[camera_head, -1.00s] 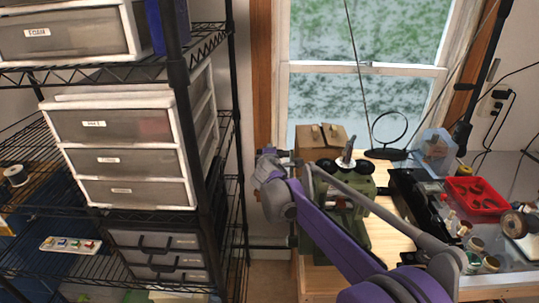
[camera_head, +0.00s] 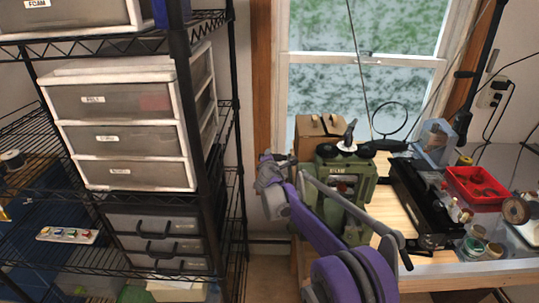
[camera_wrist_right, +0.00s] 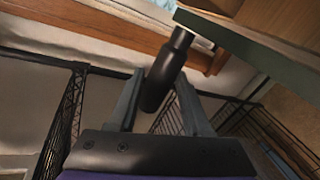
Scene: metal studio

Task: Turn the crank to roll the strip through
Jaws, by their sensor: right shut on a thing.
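The green rolling mill (camera_head: 332,208) stands on the wooden bench, partly covered by my right arm. My right gripper (camera_head: 268,172) is at its left side. In the right wrist view, the fingers (camera_wrist_right: 160,95) are shut on a black cylindrical crank handle (camera_wrist_right: 163,78), which lies tilted between them. The handle joins a dark part close to the mill's greenish side (camera_wrist_right: 250,45). I cannot make out the strip. My left gripper is out of view.
A black wire shelf with drawer units (camera_head: 125,120) stands close to the left of my right gripper. A cardboard box (camera_head: 318,138) sits behind the mill. A black device (camera_head: 425,205), a red tray (camera_head: 475,186) and several jars crowd the bench at right.

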